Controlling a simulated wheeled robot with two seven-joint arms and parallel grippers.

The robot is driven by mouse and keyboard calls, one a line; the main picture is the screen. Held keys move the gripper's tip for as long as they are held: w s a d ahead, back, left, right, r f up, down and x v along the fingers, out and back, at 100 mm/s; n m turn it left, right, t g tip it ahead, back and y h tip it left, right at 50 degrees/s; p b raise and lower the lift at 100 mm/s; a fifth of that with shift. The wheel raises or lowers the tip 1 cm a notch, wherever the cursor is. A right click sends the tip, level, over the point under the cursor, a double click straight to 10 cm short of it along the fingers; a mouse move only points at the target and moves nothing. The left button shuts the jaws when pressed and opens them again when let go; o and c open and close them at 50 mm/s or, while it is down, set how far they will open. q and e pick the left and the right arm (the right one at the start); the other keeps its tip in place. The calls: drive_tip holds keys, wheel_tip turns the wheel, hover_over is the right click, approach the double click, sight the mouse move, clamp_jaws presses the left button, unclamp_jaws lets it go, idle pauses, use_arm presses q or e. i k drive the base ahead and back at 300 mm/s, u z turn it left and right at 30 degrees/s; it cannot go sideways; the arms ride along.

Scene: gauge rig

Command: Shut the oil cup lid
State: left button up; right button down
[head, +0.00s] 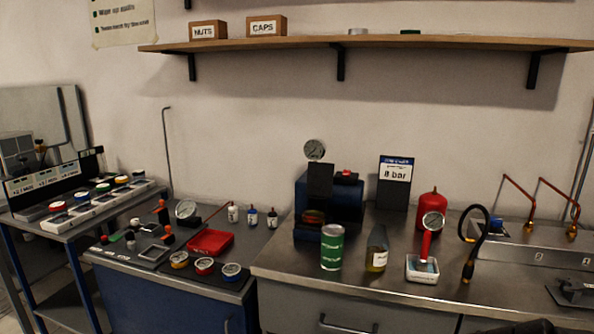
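No thing in the head view is plainly marked as the oil cup. A blue machine (343,205) stands on the right bench below a round gauge. At its front left is a small round cup-like part (314,217) with a reddish-amber tint, which may be the oil cup. A dark upright plate (320,179) stands above that part; I cannot tell whether it is a raised lid. Neither of my grippers can be made out. A dark shape at the bottom edge, right of centre, is too cut off to identify.
A red tank (432,208) and a black hose (474,240) are farther right. A red tray (211,242) lies on the left bench.

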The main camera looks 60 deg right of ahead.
sight(319, 181)
drive_tip(key=k, duration=0.95)
drive_tip(key=z, duration=1.4)
drive_tip(key=i, duration=0.25)
drive_tip(key=z, duration=0.05)
